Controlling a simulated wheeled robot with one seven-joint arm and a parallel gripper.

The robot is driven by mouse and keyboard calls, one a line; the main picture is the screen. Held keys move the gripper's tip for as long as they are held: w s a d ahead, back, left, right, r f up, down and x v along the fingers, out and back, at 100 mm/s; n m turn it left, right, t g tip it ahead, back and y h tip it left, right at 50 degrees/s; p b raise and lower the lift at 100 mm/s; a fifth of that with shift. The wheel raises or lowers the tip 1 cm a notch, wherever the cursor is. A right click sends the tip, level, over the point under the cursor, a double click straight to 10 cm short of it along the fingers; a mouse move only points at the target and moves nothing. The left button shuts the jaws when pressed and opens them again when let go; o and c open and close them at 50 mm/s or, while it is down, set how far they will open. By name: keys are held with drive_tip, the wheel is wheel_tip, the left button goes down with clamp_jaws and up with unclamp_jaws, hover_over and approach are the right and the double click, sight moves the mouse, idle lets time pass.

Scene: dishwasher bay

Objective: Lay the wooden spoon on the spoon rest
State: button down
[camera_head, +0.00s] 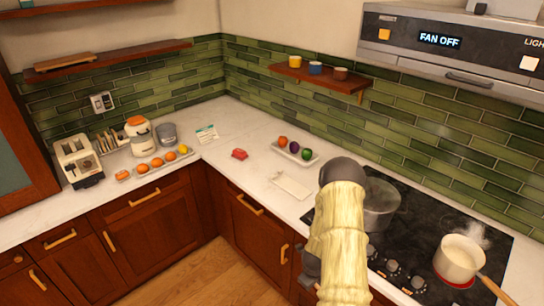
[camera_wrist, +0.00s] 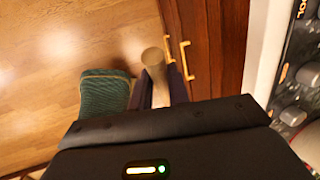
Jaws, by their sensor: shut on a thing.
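In the wrist view my gripper (camera_wrist: 160,82) is shut on a pale wooden piece with a rounded end, which looks like part of the wooden spoon (camera_wrist: 153,60). It is held over the floor beside the cabinet fronts. The rest of the spoon is hidden. In the head view my arm hides most of the gripper and I cannot make out the spoon. A flat white rectangular piece (camera_head: 290,185) lies on the counter left of the cooktop; it may be the spoon rest, but I cannot be sure.
A pot (camera_head: 379,205) and a steaming saucepan (camera_head: 458,262) with a handle over the front edge stand on the black cooktop (camera_head: 410,235). A vegetable tray (camera_head: 310,160) and a red item (camera_head: 239,154) are on the counter. A green textured thing (camera_wrist: 105,92) is near the gripper.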

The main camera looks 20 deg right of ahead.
drive_tip(key=w+d+r+g+p, duration=0.1)
drive_tip(key=d+r, duration=0.3)
drive_tip(key=r, duration=0.3)
drive_tip(key=w+d+r+g+p, duration=0.1)
drive_tip(key=d+r+g+p, duration=0.1)
drive_tip(key=d+r, duration=0.3)
drive_tip(key=shift+w+r+m+g+h+p, duration=0.2)
drive_tip(key=shift+r+m+g+h+p, duration=0.15)
drive_tip(key=shift+r, duration=0.7)
